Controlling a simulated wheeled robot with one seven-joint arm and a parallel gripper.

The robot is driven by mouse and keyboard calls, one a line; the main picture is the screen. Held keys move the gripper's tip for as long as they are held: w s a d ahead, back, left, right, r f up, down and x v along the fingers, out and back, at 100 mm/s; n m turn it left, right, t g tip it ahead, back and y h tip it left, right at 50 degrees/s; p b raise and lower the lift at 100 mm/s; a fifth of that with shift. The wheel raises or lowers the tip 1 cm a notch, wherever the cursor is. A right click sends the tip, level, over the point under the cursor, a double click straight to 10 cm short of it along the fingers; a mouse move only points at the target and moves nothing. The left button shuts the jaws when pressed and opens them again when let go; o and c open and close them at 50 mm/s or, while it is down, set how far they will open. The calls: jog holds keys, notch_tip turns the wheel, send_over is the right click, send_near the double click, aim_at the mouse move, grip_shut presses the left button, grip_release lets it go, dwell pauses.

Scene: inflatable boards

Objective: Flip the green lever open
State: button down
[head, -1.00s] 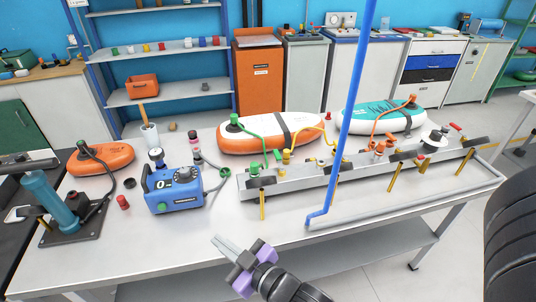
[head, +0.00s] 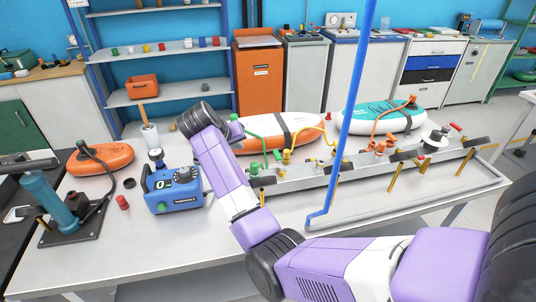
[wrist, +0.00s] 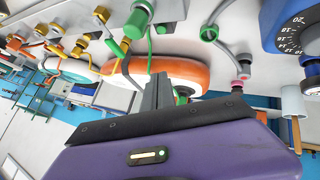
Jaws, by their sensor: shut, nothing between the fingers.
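A small green piece, which looks like the green lever (head: 278,154), sits at the left end of the grey manifold rail (head: 320,175) in the head view. A green fitting (head: 254,168) is just beside it. In the wrist view a green fitting (wrist: 136,22) and a small green piece (wrist: 161,28) show near the top; I cannot tell which way the lever is turned. My gripper (wrist: 158,82) is shut and empty, below these parts in the wrist view and apart from them. In the head view my arm hides the gripper's fingers.
A blue pump box (head: 173,190) stands left of the rail. A blue upright pole (head: 340,130) rises in front of the rail. Orange-and-white (head: 305,125) and teal (head: 370,117) boards lie behind it, with hoses to the rail.

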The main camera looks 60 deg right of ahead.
aim_at(279, 159)
jog(key=shift+s+a+r+m+g+y, duration=0.15)
jog(key=shift+s+m+g+y, duration=0.1)
jog(key=shift+s+g, duration=0.2)
jog(key=shift+s+a+r+m+g+y, duration=0.1)
jog(key=shift+s+r+m+g+y, duration=0.1)
jog(key=shift+s+g, duration=0.25)
jog(key=shift+s+a+r+m+g+y, duration=0.15)
jog(key=shift+s+m+g+y, duration=0.15)
jog(key=shift+s, duration=0.25)
jog(key=shift+d+f, duration=0.1)
jog(key=shift+d, duration=0.1)
jog(key=p+x, duration=0.1)
jog(key=x, duration=0.8)
jog(key=shift+s+d+f+p, duration=0.1)
jog(key=shift+d+f+p, duration=0.1)
jog(key=shift+d+p, duration=0.15)
jog(key=shift+s+d+p, duration=0.8)
jog(key=shift+s+d, duration=0.45)
jog(key=shift+s, duration=0.2)
